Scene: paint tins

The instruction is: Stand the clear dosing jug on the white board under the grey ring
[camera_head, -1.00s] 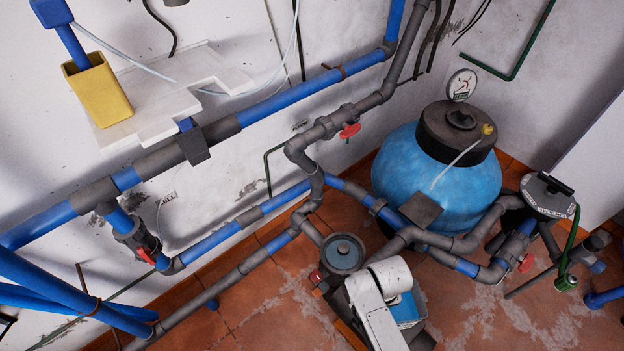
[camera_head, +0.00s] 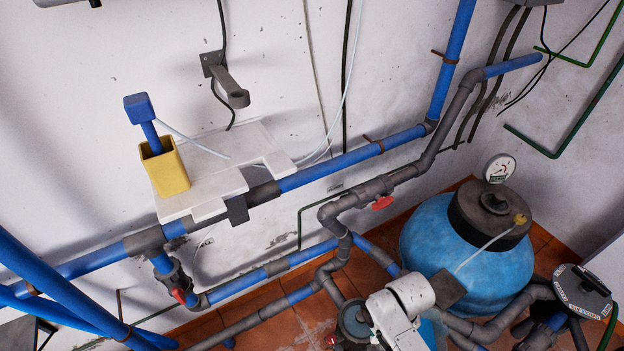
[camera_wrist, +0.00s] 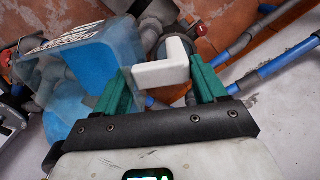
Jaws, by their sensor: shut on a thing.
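The clear dosing jug (camera_wrist: 75,75) fills the left of the wrist view, with blue showing through its wall and dark print on it. My gripper (camera_wrist: 160,80) has its green fingers shut on the jug's white handle (camera_wrist: 162,70). In the head view my white arm hides most of the jug and the fingers. The white board (camera_head: 215,188) is fixed along the wall at the left, above the blue pipe. The grey ring (camera_head: 236,98) sticks out from a wall bracket above the board. The jug is away from the board, low and to its right.
A yellow pot (camera_head: 167,172) with a blue-headed tool (camera_head: 140,108) stands at the board's left end. A thin white hose crosses the board. Blue and grey pipes (camera_head: 350,157) run in front of the wall. A blue tank (camera_head: 470,250) stands at right. The board's middle looks clear.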

